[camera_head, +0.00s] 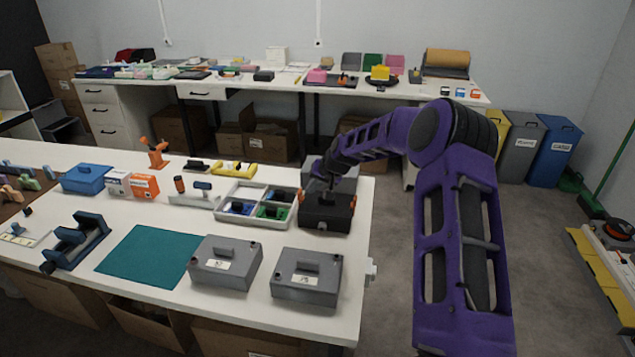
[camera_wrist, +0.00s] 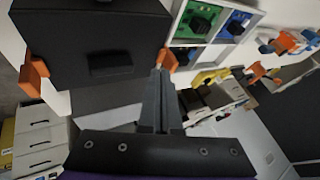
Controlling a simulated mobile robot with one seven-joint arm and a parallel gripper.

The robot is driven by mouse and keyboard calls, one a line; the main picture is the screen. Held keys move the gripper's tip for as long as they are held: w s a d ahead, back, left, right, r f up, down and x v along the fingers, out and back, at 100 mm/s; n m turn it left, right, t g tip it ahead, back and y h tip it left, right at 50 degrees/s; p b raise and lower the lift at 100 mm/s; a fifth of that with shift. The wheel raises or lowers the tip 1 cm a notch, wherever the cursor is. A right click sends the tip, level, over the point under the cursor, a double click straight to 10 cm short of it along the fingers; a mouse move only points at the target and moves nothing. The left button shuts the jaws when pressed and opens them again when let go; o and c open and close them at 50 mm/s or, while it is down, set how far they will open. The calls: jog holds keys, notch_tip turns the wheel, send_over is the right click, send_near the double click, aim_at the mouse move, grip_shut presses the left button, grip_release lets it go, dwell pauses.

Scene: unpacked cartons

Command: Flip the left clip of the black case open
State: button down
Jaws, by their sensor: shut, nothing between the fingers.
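The black case (camera_head: 325,218) stands near the right edge of the front table. In the wrist view, the case (camera_wrist: 85,35) fills the upper left, with a dark handle (camera_wrist: 110,66) on the face toward me. It has two orange clips. One clip (camera_wrist: 168,59) is on the side near the divided tray, and the other clip (camera_wrist: 34,75) is at the opposite side. My gripper (camera_wrist: 160,73) is shut and empty, its tips right at the tray-side clip. I cannot tell whether they touch. In the head view my gripper (camera_head: 320,183) is over the back of the case, partly hidden.
The grey divided tray (camera_head: 252,222) with blue and green parts stands close left of the case. Two grey cases (camera_head: 225,275) (camera_head: 307,290) stand in front. A grey box (camera_head: 345,178) is behind.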

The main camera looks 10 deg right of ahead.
aim_at(301, 199)
jog(key=shift+x, duration=1.5)
